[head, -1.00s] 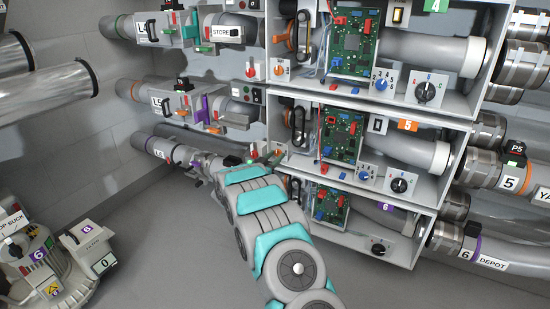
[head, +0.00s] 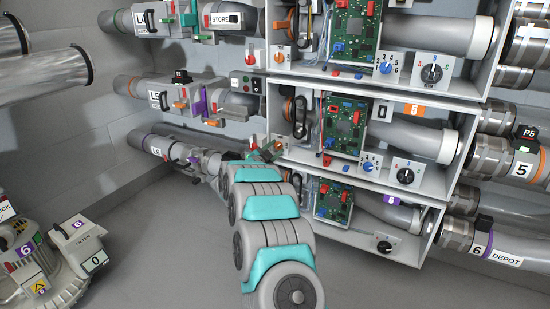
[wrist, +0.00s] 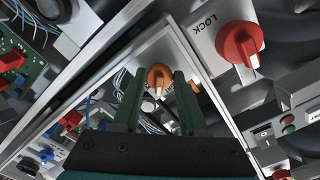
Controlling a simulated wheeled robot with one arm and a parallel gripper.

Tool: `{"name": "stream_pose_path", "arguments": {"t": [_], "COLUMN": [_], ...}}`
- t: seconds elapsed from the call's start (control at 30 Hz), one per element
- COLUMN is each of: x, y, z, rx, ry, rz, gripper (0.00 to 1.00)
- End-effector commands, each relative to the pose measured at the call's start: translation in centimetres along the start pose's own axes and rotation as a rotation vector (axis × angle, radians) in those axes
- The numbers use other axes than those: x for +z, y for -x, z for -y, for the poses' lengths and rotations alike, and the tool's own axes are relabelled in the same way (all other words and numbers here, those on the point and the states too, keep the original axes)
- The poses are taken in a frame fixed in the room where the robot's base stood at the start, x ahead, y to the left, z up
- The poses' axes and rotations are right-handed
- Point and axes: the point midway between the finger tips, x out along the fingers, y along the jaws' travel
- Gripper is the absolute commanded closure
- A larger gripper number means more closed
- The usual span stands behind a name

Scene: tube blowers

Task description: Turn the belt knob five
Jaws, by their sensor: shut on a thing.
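An orange knob (wrist: 159,77) on a pale plate shows between the two green fingers of my gripper (wrist: 159,84) in the wrist view; the fingers are closed on its sides. In the head view my gripper (head: 264,151) reaches the left edge of the middle cabinet, which carries an orange 5 label (head: 414,109). The orange knob shows there as a small spot (head: 278,145), partly covered. A red knob (wrist: 239,43) with a LOCK label sits to the right of my gripper in the wrist view, untouched. Lettering for the orange knob is not readable.
Open cabinets with green circuit boards (head: 345,131), a blue knob (head: 369,165) and a black dial (head: 405,176) are stacked to the right of my gripper. Grey pipes (head: 175,152) run on the left. A blower unit (head: 70,262) stands on the floor at lower left; the floor between is clear.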

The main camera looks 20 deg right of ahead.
Motion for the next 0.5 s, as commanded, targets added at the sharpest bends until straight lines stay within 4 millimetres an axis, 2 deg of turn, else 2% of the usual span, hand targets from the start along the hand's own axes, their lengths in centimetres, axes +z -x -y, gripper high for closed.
{"name": "stream_pose_path", "arguments": {"t": [0.03,0.5], "x": [0.49,0.42], "y": [0.06,0.08], "z": [-0.35,-0.27], "rx": [0.0,0.0], "ry": [-0.048,-0.488], "rz": [0.0,-0.001], "gripper": [1.0,1.0]}}
